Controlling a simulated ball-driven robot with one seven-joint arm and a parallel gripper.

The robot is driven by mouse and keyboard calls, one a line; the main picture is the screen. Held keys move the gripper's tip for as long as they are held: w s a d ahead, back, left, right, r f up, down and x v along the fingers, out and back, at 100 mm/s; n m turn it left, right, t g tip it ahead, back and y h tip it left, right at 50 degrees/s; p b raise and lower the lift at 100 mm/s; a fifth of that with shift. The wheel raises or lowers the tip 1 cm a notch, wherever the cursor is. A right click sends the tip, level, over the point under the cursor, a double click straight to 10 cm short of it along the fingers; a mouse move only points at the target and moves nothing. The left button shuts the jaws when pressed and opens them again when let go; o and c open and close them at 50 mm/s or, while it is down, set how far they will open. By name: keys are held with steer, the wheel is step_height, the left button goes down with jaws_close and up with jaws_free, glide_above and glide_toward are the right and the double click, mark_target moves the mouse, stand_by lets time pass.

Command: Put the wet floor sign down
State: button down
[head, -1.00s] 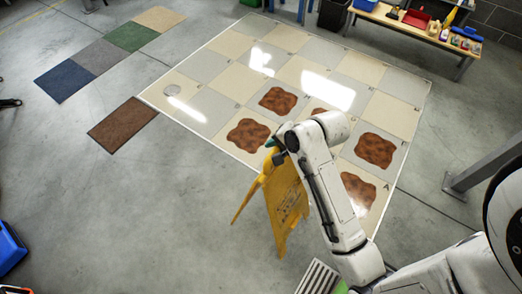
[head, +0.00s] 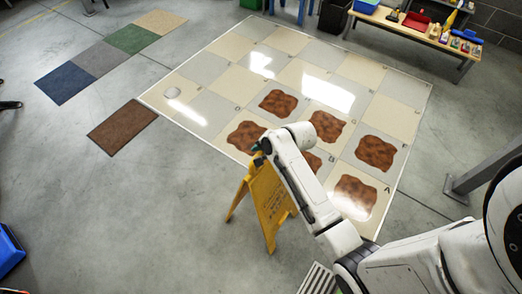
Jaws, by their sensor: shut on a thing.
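The yellow wet floor sign (head: 268,203) stands upright with its legs spread, just off the near left edge of the tiled floor area. My gripper (head: 262,150) is shut on the sign's top, and the arm reaches in from the lower right. The fingertips are partly hidden by my wrist. The sign's feet look at or very near the grey concrete, but I cannot tell for certain whether they touch it.
The tiled area (head: 215,75) bears several brown stains (head: 375,152). A brown mat (head: 122,127) lies left of it, with a row of coloured mats (head: 65,83) beyond. A bench (head: 415,32) with bottles stands at the back right. Bare concrete (head: 130,220) is clear at lower left.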

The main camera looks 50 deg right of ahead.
steer(key=shift+f, duration=0.1)
stand_by(0.3)
steer(key=shift+s+f, duration=0.1)
steer(key=shift+f, duration=0.45)
steer(key=c, duration=1.1)
jaws_free()
steer(key=shift+s+f, duration=0.15)
steer(key=shift+f, duration=0.1)
steer(key=shift+c, duration=0.2)
steer(key=shift+o, duration=1.4)
steer(key=shift+r, duration=0.15)
